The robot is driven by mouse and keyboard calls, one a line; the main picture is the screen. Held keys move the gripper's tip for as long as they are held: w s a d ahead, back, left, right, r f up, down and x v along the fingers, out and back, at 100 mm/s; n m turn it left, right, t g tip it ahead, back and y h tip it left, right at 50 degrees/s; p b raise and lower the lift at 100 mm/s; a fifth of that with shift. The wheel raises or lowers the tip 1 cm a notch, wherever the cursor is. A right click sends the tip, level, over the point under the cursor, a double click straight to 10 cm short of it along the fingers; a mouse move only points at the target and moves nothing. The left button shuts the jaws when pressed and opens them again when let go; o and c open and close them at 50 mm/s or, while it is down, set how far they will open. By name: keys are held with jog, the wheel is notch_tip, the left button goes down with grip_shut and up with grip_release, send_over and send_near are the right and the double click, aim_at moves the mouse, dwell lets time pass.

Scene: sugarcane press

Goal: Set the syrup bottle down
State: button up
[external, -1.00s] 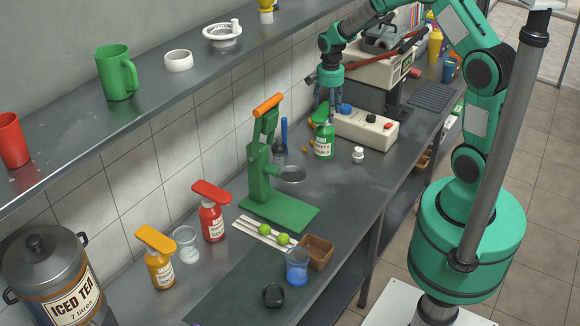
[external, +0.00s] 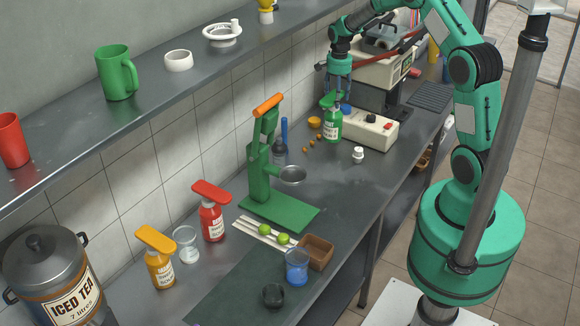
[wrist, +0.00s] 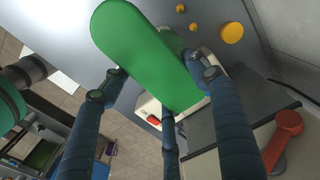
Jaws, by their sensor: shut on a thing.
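The green syrup bottle (external: 332,127) with a pale label is upright at the far part of the counter, beside the white switch box. My gripper (external: 337,95) points down and is shut on the bottle's green top. In the wrist view the green top (wrist: 150,55) fills the upper middle, with my blue fingers (wrist: 165,90) around it. I cannot tell whether the bottle's base touches the counter.
The green press (external: 265,170) stands nearer. A small white jar (external: 358,154) stands in front. Bare counter (external: 335,185) lies nearer.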

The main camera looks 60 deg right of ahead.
jog(key=shift+w, duration=0.1)
jog(key=shift+f, duration=2.4)
jog(key=o, duration=1.9)
jog(key=shift+f, duration=0.2)
jog(key=shift+o, duration=0.2)
jog(key=shift+r, duration=3.85)
jog(key=shift+a, duration=0.1)
